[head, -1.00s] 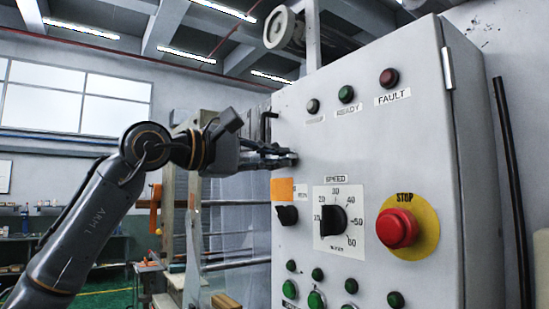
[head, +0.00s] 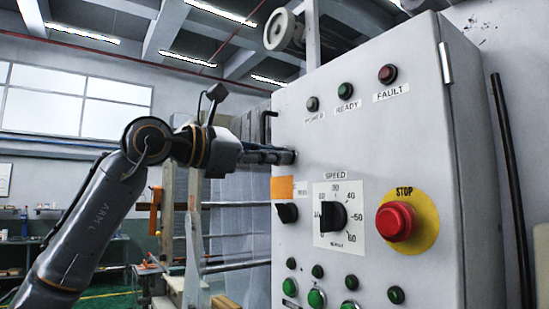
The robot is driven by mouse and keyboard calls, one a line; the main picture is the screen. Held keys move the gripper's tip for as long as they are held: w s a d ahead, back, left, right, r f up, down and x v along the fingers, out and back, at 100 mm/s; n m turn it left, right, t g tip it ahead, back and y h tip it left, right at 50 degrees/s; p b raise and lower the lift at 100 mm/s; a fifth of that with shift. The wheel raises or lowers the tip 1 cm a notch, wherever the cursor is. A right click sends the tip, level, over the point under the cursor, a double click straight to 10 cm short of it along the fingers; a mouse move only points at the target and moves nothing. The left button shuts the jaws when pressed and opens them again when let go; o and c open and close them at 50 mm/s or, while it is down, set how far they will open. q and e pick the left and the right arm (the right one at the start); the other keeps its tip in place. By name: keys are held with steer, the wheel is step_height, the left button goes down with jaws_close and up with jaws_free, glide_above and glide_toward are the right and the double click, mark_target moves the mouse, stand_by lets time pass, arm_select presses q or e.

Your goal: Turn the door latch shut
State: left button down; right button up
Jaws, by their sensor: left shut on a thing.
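The door latch is on the left side of the grey control cabinet's door (head: 355,130). The fingers of my left gripper (head: 287,157) cover it, so its shape and angle cannot be made out. My left gripper reaches in from the left, touches the door face above the orange label and is shut on the latch. Its fingers show edge-on, one over the other. My right gripper is not in view.
A black hooked bar (head: 268,125) stands at the cabinet's left edge.

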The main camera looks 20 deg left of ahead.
arm_select(q)
steer(key=shift+n+b, duration=0.6)
steer(key=shift+n, duration=2.7)
steer(key=c, duration=1.5)
jaws_free()
steer(key=shift+o, duration=0.2)
steer(key=v, duration=1.2)
